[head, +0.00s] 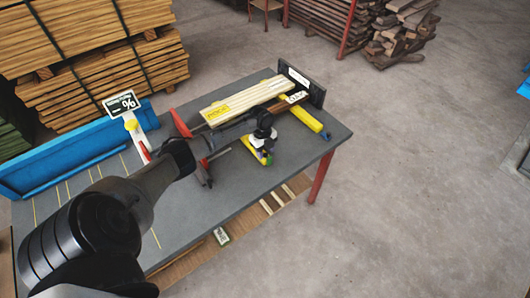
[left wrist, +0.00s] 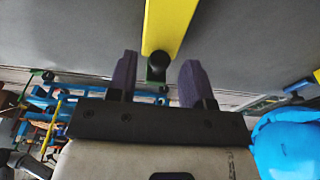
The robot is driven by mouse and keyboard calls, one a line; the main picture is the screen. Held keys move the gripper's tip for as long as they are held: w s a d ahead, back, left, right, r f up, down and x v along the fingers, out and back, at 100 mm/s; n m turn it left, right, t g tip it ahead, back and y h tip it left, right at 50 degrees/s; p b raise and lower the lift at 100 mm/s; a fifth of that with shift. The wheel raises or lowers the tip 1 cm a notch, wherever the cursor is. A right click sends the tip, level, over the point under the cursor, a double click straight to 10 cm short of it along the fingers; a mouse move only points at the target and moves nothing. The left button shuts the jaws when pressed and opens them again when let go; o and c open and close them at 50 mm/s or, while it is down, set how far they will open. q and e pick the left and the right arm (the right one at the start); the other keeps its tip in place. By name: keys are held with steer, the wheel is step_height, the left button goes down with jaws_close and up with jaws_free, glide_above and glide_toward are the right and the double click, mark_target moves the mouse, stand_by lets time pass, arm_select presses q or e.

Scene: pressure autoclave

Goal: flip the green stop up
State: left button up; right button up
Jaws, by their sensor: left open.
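The left gripper (head: 265,156) is over the grey table, near its front edge, with its fingers pointing down. In the left wrist view its two purple fingers (left wrist: 158,78) are apart. A yellow bar (left wrist: 168,24) comes in from the top and ends in a round black knob (left wrist: 157,67), which shows between the fingers with gaps on both sides. In the head view a small yellow and green piece (head: 256,155) shows beside the fingertips, partly covered by the gripper. I cannot make out clearly which part is the green stop, or how it is turned. My right gripper is not in view.
The table (head: 290,168) also bears pale boards (head: 243,100), a yellow block (head: 307,119), a black upright plate (head: 301,84) and red clamp-like parts (head: 203,170).

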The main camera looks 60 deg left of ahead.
arm_select(q)
step_height(320, 180, up, 12)
steer(key=a+p, duration=0.1)
steer(key=a, duration=0.1)
steer(key=shift+r, duration=0.15)
steer(key=shift+s, duration=0.1)
stand_by(0.4)
